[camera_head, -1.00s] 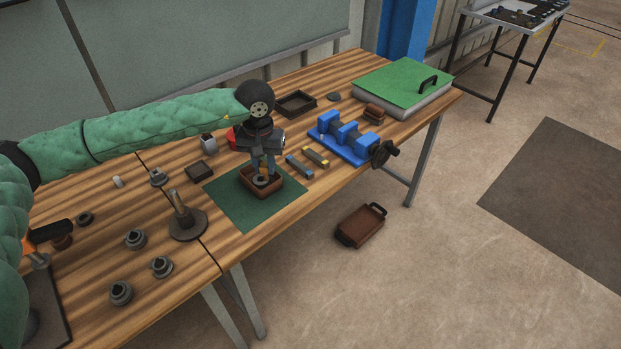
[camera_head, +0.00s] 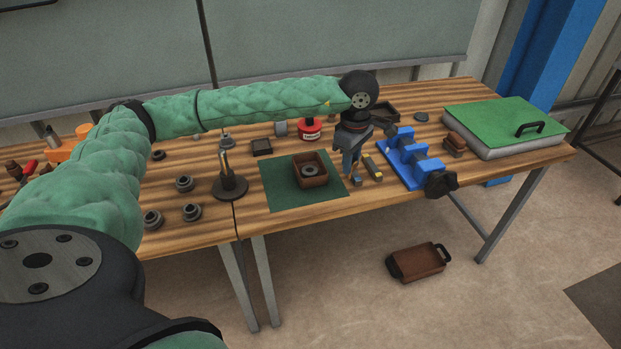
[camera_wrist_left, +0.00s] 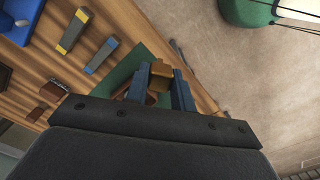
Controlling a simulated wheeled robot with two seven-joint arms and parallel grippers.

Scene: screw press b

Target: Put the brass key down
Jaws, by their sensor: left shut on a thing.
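My left gripper (camera_head: 350,174) is over the bench, just right of the green mat, beside the bars and left of the blue vise. In the left wrist view its two dark blue fingers (camera_wrist_left: 161,90) are shut on the brass key (camera_wrist_left: 160,76), a short golden-brown block. In the head view I cannot make out the key; the fingers seem to hide it. A yellow-ended bar (camera_head: 373,166) lies close to the gripper. It also shows in the left wrist view (camera_wrist_left: 74,31), beside a blue-ended bar (camera_wrist_left: 102,54). My right gripper is not in view.
A brown box (camera_head: 322,179) with a grey ring inside stands on the green mat (camera_head: 279,198). The blue vise (camera_head: 412,163) is right of the gripper, and a green-topped case (camera_head: 504,122) farther right. A spindle on a round base (camera_head: 229,187) stands left. The mat's left part is clear.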

